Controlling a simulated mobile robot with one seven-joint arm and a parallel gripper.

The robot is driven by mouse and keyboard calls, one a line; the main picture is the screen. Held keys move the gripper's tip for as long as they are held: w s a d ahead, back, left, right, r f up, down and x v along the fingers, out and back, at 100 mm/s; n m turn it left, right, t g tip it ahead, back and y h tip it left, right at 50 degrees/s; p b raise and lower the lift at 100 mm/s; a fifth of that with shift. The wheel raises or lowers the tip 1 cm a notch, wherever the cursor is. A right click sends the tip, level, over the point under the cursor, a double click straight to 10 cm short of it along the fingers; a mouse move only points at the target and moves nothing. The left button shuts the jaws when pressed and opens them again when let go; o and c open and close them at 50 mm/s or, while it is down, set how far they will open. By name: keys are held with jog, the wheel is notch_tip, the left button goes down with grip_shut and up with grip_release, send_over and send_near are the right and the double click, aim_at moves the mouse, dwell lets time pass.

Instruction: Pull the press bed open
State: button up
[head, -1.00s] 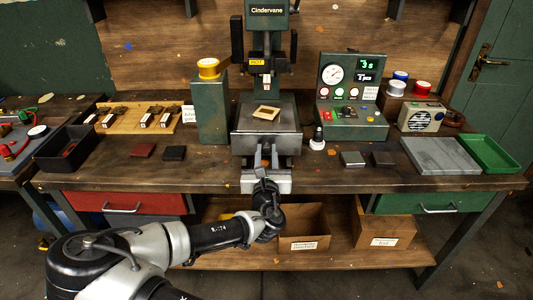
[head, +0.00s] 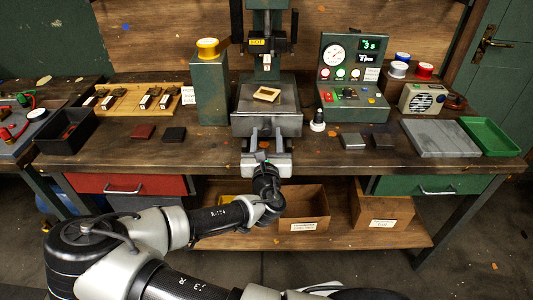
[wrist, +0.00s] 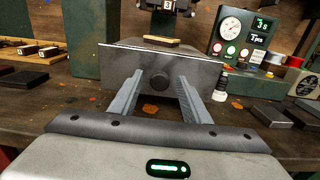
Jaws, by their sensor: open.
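The press bed (head: 267,121) is a grey metal block under the green press, with a small pale wooden frame (head: 266,94) on top. In the wrist view its front face (wrist: 118,62) fills the middle, with a dark round knob (wrist: 159,81) at its centre. My gripper (head: 267,134) is open in front of the bed. In the wrist view its two fingers (wrist: 160,78) point at the face, one on each side of the knob. They look apart from the knob; I cannot tell whether the tips touch the face.
A green tower with a yellow spool (head: 208,49) stands left of the bed.

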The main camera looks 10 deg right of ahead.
jog(key=s+a+p, duration=0.3)
jog(key=s+p, duration=0.4)
jog(key=s, duration=0.9)
jog(key=shift+s+a, duration=0.1)
